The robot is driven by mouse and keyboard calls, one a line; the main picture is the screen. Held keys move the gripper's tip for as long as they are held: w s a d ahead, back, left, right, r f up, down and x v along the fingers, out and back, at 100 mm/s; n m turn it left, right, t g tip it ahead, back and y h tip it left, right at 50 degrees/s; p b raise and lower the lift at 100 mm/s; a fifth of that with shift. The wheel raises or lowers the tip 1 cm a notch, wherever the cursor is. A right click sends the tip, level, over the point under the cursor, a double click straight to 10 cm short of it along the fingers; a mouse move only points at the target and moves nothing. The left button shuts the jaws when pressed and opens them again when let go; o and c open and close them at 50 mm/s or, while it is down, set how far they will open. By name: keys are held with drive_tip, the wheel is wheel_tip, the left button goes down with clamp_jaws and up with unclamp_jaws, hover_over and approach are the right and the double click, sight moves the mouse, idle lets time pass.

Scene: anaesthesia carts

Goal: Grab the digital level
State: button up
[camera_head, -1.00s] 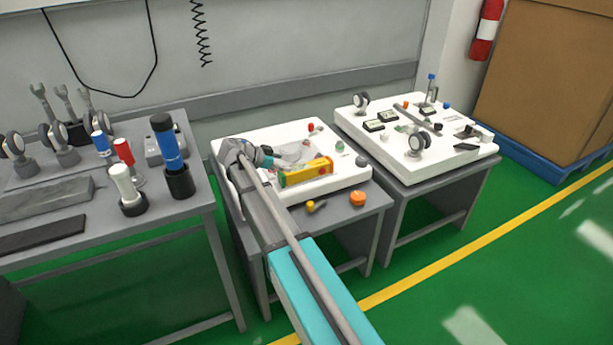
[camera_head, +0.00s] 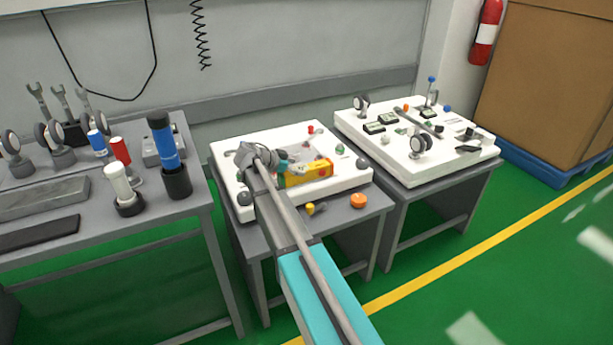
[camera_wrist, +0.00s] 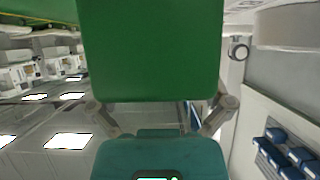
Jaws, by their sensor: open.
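A yellow bar-shaped object (camera_head: 321,168) with a red spot lies on the white top of the middle cart (camera_head: 350,184); I take it to be the digital level. My gripper (camera_head: 290,162) is open over its left part and hides some of it. I cannot tell whether the fingers touch it. In the wrist view my gripper (camera_wrist: 160,115) shows a grey finger linkage on each side. A large green block (camera_wrist: 152,50) fills the upper middle there; I cannot tell what it is.
The right cart (camera_head: 435,170) carries small instruments. Green floor (camera_head: 480,290) is open at the right.

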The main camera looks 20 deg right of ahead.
sight(304, 168)
drive_tip(key=shift+b+x, duration=0.7)
drive_tip(key=shift+x, duration=1.1)
clamp_jaws()
drive_tip(key=shift+r, duration=0.1)
wheel_tip(304, 168, up, 3)
drive_tip(key=p, duration=0.3)
drive_tip(key=s+d+r+p, duration=0.7)
drive_tip(key=s+r+p, duration=0.2)
drive_tip(key=s+p, duration=0.1)
drive_tip(key=shift+s+d+r, duration=0.35)
drive_tip(key=shift+s+d, duration=0.05)
drive_tip(key=shift+s, duration=0.4)
